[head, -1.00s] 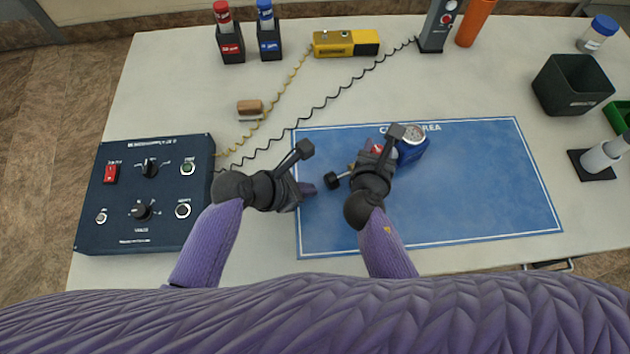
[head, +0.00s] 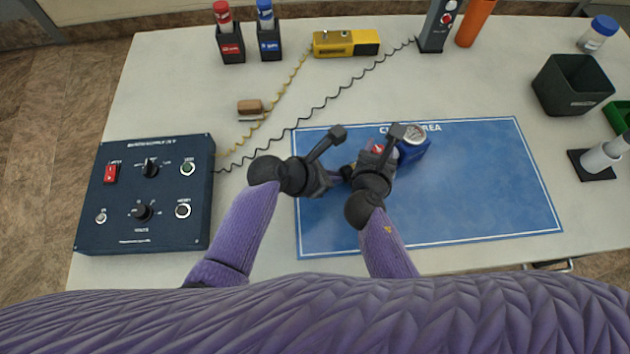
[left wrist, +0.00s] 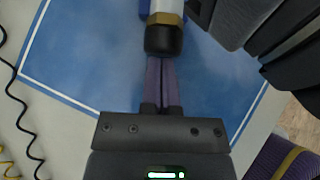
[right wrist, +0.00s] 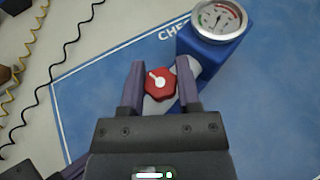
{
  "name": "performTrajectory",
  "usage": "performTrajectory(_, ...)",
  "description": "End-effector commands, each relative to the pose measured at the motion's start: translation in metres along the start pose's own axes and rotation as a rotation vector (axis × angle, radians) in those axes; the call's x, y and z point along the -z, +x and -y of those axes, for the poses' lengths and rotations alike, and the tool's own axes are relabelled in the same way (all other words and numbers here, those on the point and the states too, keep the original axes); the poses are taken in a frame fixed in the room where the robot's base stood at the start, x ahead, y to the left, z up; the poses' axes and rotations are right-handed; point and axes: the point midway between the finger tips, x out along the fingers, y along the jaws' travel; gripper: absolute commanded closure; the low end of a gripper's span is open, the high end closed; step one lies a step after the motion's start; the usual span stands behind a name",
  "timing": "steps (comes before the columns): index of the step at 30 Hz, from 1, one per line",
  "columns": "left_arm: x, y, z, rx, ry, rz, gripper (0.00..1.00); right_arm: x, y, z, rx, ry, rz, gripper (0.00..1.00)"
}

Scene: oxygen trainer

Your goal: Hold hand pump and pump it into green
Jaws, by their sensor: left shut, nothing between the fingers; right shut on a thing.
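The hand pump (head: 412,150) is blue with a round pressure gauge (right wrist: 219,18), and lies on the blue mat. Its dial has coloured bands; the exact needle reading is too small to tell. My right gripper (right wrist: 160,85) is shut on the pump body, with a red knob (right wrist: 160,83) between its fingers. A black plunger end (left wrist: 163,40) with a brass collar shows in the left wrist view. My left gripper (left wrist: 161,70) is shut and empty, its fingertips at or just short of that black end; contact is unclear. In the head view my grippers hide much of the pump.
A blue mat (head: 480,200) lies under the pump, with free room to the right. A dark control box (head: 145,215) stands at the left. Black and yellow coiled cords cross the table. A black bin (head: 572,88) and a yellow device (head: 346,43) stand farther back.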

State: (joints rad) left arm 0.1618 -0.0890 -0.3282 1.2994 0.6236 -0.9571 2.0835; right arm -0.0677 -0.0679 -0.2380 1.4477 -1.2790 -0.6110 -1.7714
Motion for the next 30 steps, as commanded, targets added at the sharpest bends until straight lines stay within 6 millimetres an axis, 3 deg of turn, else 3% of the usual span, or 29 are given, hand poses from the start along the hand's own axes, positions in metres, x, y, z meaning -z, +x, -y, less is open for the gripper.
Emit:
performTrajectory(6,-0.001,-0.001,0.001,0.001,0.001,0.006,1.0,0.001,-0.001,-0.003,-0.009,0.003,-0.003,1.0)
performTrajectory(10,0.011,-0.012,0.001,0.0,0.0,0.004,1.0,0.001,-0.001,-0.003,-0.009,0.003,-0.003,1.0)
performTrajectory(13,0.029,-0.028,0.0,-0.001,0.0,0.0,1.0,0.001,-0.001,-0.003,-0.008,0.004,-0.003,1.0)
performTrajectory(22,0.029,-0.099,0.0,-0.002,0.002,0.0,1.0,0.001,-0.001,-0.002,-0.006,0.003,-0.003,1.0)
performTrajectory(30,0.029,-0.127,0.0,0.0,0.001,-0.001,1.0,0.001,-0.001,-0.002,-0.004,0.002,-0.002,1.0)
